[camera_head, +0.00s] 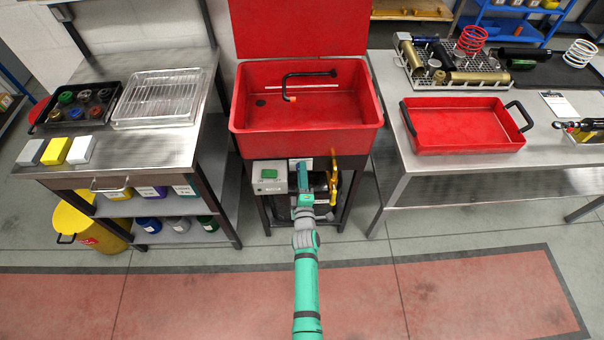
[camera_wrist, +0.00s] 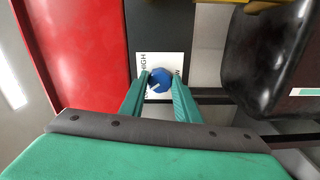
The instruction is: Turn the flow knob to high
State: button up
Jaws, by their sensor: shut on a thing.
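The flow knob (camera_wrist: 160,80) is round and blue with a pale pointer line, in the upper middle of the wrist view. It sits on a white label plate (camera_wrist: 149,63) on which "HIGH" is readable; the rest of the lettering is partly covered. My gripper (camera_wrist: 161,86) is shut on the knob, with one green finger on each side. In the head view my gripper (camera_head: 304,200) is at the front of the red parts washer (camera_head: 305,140), below its basin. The knob is hidden there behind my gripper and arm.
A grey control box with a green button (camera_head: 269,174) is left of my gripper. A yellow-brass pipe with valve (camera_head: 333,180) is close on its right. A black rounded body (camera_wrist: 262,65) is right of the knob in the wrist view. Steel tables stand on both sides.

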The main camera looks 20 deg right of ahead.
jog(key=shift+d+n, duration=0.1)
jog(key=shift+n, duration=0.5)
jog(key=o, duration=1)
jog(key=shift+o, duration=0.2)
jog(key=v, duration=1.1)
